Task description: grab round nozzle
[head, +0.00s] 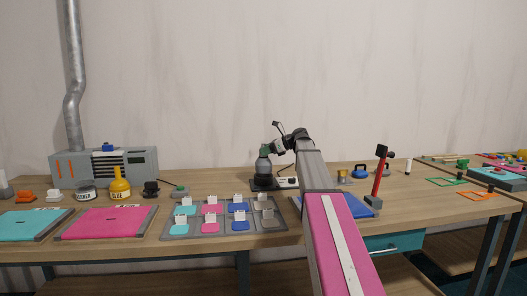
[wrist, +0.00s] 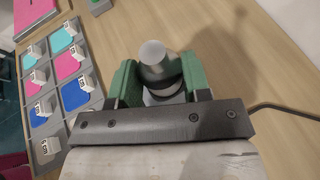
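A grey, round-bodied piece (head: 263,165), which looks like the round nozzle, stands on a black base near the middle of the table in the head view. My gripper (head: 266,150) is at its top, reaching down from the right. In the wrist view a grey cylinder with a dark band (wrist: 157,62) sits between the green fingers of my gripper (wrist: 158,80). The fingers are apart, one on each side of it. Whether they press on it or leave a small gap cannot be told.
A grey tray (head: 180,230) with pink and blue compartments and white labels lies just left. A red and black upright tool (head: 379,175) stands on the right. A black cable (wrist: 285,108) runs at right.

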